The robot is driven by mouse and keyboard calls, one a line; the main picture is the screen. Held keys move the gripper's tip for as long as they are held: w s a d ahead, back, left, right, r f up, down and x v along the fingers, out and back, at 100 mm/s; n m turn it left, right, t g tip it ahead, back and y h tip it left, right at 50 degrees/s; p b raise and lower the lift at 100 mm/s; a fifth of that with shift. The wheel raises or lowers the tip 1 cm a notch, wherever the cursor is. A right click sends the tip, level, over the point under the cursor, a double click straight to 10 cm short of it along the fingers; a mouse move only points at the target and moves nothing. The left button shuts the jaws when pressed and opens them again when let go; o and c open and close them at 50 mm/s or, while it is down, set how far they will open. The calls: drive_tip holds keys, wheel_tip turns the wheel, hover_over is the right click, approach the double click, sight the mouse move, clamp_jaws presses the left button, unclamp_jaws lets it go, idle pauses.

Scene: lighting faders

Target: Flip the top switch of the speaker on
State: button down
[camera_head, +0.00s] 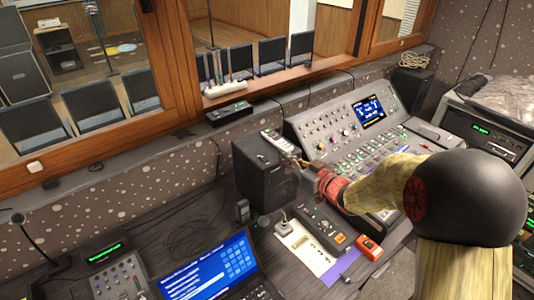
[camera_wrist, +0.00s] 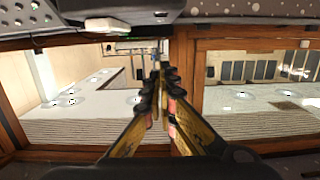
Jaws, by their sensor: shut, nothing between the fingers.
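The speaker (camera_head: 258,178) is a black box on the desk, left of the mixing console in the head view. A small light-grey device with a dark face (camera_head: 283,140) shows at its top right; I cannot tell whether it is the switch or how it is set. My gripper (camera_head: 291,158) is at the upper right of the speaker, close to this device. Contact cannot be made out. In the wrist view my gripper (camera_wrist: 161,72) has its fingertips together with nothing between them. I cannot identify the speaker's switch in the wrist view.
The mixing console (camera_head: 345,130) with a blue screen stands right of the speaker. A laptop (camera_head: 210,270), a black box with buttons (camera_head: 325,228) and an orange-red box (camera_head: 368,247) lie in front. A wooden-framed window (camera_head: 180,70) is behind. Some dark desk top left of the speaker is clear.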

drive_tip(key=b, duration=0.2)
hover_over(267, 160)
drive_tip(key=shift+s+d+f, duration=0.3)
drive_tip(key=shift+s+f, duration=0.15)
drive_tip(key=shift+f, duration=0.2)
drive_tip(key=shift+w+a+f, duration=0.15)
drive_tip(key=shift+w+f, duration=0.1)
drive_tip(key=shift+f, duration=0.3)
drive_tip(key=shift+w+a+f, duration=0.15)
drive_tip(key=shift+w+f, duration=0.05)
drive_tip(key=shift+f, duration=0.35)
drive_tip(key=shift+w+f+b, duration=0.1)
drive_tip(key=shift+f+b, duration=0.4)
drive_tip(key=shift+f, duration=0.35)
drive_tip(key=shift+f, duration=0.1)
